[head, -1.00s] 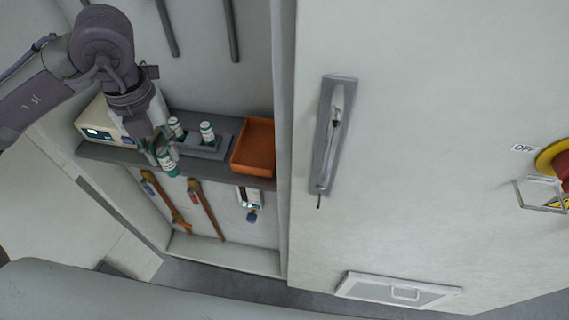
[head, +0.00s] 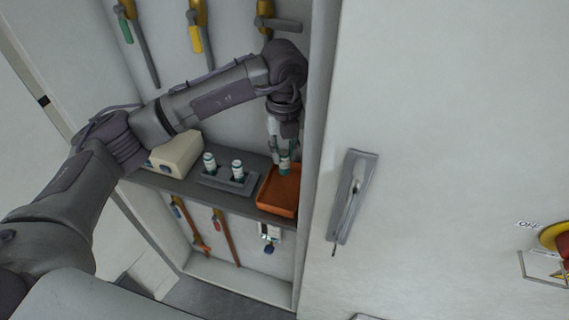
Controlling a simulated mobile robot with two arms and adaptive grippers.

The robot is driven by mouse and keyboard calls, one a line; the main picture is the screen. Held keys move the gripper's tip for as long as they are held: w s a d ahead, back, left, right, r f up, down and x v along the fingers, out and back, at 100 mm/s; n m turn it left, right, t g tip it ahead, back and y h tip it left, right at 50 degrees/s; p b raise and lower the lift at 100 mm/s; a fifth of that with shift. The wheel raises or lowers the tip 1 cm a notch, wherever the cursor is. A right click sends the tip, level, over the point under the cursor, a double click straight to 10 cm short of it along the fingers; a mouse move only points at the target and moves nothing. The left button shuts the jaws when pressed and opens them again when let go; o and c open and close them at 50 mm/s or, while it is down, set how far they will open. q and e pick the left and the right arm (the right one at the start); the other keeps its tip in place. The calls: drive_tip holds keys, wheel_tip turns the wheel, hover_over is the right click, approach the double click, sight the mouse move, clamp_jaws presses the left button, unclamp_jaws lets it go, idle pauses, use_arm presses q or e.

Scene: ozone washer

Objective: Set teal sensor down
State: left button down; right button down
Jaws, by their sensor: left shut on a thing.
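A white-and-teal sensor (head: 284,167) is held upright in my left gripper (head: 284,155). The gripper points down and is shut on the sensor over the back part of the orange tray (head: 277,206). I cannot tell whether the sensor's bottom touches the tray floor. Two similar sensors, one on the left (head: 210,163) and one on the right (head: 237,171), stand in the grey holder (head: 226,184) to the left of the tray. My right gripper is not in view.
The tray and holder stand on a dark shelf (head: 158,183) inside a recess. A beige box (head: 176,154) stands at the shelf's left end. The recess's right wall and a large panel with a handle (head: 351,198) are close to the tray's right. Valves line the back wall.

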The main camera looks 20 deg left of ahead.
sight(284, 172)
use_arm(q)
wheel_tip(284, 172, down, 3)
drive_tip(key=shift+s+a+p, duration=0.1)
drive_tip(key=shift+p, duration=0.25)
wheel_tip(284, 172, down, 3)
drive_tip(key=shift+f+p, duration=0.1)
drive_tip(key=shift+p, duration=0.85)
drive_tip(key=shift+f, duration=0.5)
drive_tip(key=c, duration=0.9)
unclamp_jaws()
drive_tip(key=shift+c, duration=0.2)
